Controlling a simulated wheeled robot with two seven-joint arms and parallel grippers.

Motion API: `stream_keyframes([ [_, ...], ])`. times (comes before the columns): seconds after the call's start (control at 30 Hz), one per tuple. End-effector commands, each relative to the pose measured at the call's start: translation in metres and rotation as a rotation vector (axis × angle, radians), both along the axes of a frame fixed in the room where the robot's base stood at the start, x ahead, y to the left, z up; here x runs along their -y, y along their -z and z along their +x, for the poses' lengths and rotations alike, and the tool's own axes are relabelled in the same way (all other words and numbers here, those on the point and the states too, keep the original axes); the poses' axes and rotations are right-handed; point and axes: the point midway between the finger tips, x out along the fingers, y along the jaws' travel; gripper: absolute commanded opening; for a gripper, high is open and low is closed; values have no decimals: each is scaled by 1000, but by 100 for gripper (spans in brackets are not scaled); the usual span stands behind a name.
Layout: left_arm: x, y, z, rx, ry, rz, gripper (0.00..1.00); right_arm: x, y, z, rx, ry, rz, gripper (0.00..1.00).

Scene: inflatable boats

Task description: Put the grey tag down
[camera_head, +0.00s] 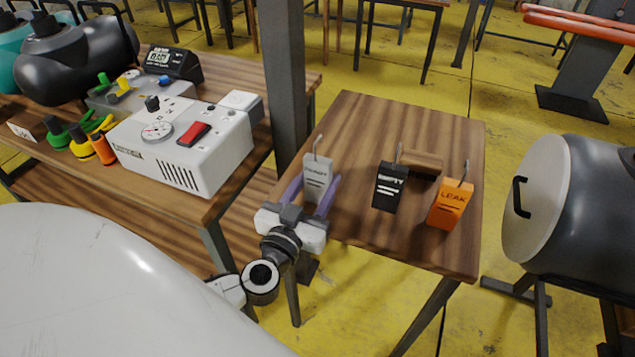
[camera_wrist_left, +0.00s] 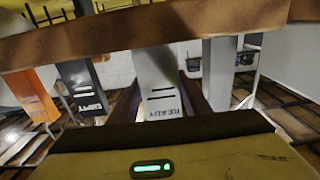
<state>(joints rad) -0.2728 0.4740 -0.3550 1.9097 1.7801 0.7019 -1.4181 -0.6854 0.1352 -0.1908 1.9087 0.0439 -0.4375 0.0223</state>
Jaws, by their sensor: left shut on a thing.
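The grey tag (camera_head: 317,171) reads READY and has a thin wire hook on top. It stands roughly upright at the left side of the small wooden table (camera_head: 365,120). My left gripper (camera_head: 315,190) is shut on its lower part, one finger on each side. Whether its lower edge touches the tabletop is hidden. In the left wrist view the grey tag (camera_wrist_left: 160,80) appears upside down in the middle. A black EMPTY tag (camera_head: 389,186) and an orange LEAK tag (camera_head: 450,204) are to its right, apart from it. My right gripper is not in view.
A wooden block (camera_head: 421,162) lies behind the black and orange tags. A grey post (camera_head: 283,70) rises close behind the left gripper. A white pump unit (camera_head: 185,140) stands on the left bench. The table's back half is clear.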

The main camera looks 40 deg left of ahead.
Motion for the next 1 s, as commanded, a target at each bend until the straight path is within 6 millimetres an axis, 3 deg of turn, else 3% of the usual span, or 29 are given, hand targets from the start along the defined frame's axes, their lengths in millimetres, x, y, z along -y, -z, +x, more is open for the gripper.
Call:
stream_keyframes([
  [0.07, 0, 3, 0, 0, 0, 0, 12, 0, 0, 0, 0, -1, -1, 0],
  [0.1, 0, 3, 0, 0, 0, 0, 48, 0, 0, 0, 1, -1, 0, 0],
  [0.2, 0, 2, 0, 0, 0, 0, 62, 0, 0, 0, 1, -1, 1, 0],
  [0.57, 1, -1, -2, -1, 1, 1, 62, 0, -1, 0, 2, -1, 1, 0],
  [0.67, 4, 1, -15, -4, 1, 0, 62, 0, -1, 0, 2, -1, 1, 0],
  [1.0, 20, 1, -85, -6, 1, -1, 62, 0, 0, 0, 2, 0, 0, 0],
])
